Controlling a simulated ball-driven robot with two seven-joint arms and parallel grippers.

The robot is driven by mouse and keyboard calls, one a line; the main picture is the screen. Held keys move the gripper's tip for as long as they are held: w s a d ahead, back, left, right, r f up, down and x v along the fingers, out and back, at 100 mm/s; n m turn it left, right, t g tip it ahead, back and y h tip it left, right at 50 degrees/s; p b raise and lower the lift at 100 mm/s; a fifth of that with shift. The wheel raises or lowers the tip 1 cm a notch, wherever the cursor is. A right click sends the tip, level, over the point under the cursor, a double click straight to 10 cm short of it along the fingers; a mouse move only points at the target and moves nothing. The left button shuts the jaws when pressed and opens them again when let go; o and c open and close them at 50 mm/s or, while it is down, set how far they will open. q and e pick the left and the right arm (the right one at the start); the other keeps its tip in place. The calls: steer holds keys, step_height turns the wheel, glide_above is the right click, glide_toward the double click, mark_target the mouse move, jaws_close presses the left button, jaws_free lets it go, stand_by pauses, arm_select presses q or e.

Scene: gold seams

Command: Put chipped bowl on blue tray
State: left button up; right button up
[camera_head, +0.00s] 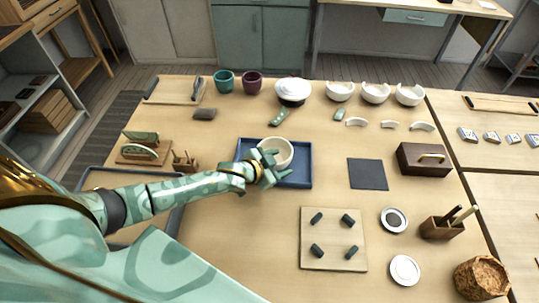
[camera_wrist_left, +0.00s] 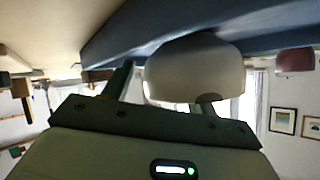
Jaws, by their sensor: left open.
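A cream bowl (camera_head: 277,151), which I take to be the chipped bowl, sits on the blue tray (camera_head: 302,183) in the middle of the table. I cannot make out a chip in it. My left gripper (camera_head: 268,165) is open at the near side of the bowl, over the tray. In the left wrist view, which is upside down, the bowl (camera_wrist_left: 195,70) lies against the tray (camera_wrist_left: 130,40) with the open fingers close to it. Whether the fingers touch it I cannot tell. My right gripper is not in view.
Three white bowls (camera_head: 376,93) stand at the back right with white shards (camera_head: 389,125) before them. Teal (camera_head: 224,81) and purple (camera_head: 252,82) cups stand at the back. A dark mat (camera_head: 367,174) and a pegged board (camera_head: 334,254) lie right of the tray.

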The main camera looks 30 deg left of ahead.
arm_select(q)
steer(key=p+v, duration=0.3)
steer(key=v, duration=0.8)
steer(key=shift+r, duration=0.2)
